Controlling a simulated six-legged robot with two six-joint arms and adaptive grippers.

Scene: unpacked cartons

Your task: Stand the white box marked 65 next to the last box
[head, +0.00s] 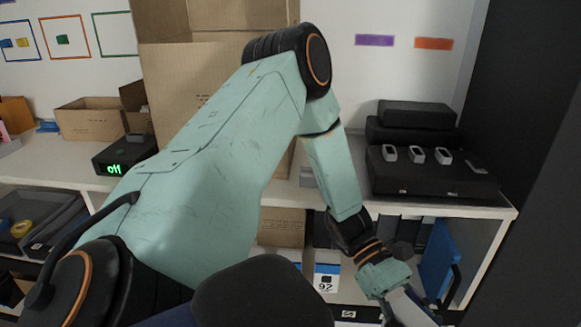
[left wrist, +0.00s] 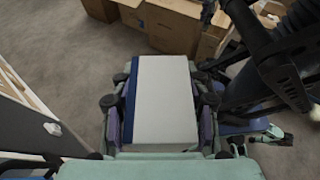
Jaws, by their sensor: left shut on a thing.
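My left gripper (left wrist: 161,108) is shut on a white box (left wrist: 163,95) with a blue strip along its left edge. The fingers press on both long sides of the box. No number is readable on the face I see. In the head view my left arm reaches across the shelving, and its gripper (head: 392,287) is low at the right, in front of the lower shelf. A white box marked 92 (head: 326,280) stands on that lower shelf, left of my gripper and partly hidden by my arm.
A blue upright folder (head: 438,262) stands at the right end of the lower shelf. Black cases (head: 415,160) with small devices sit on the countertop (head: 480,208) above. A large carton (head: 175,85) stands behind my arm. Brown cartons (left wrist: 172,25) lie on the floor.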

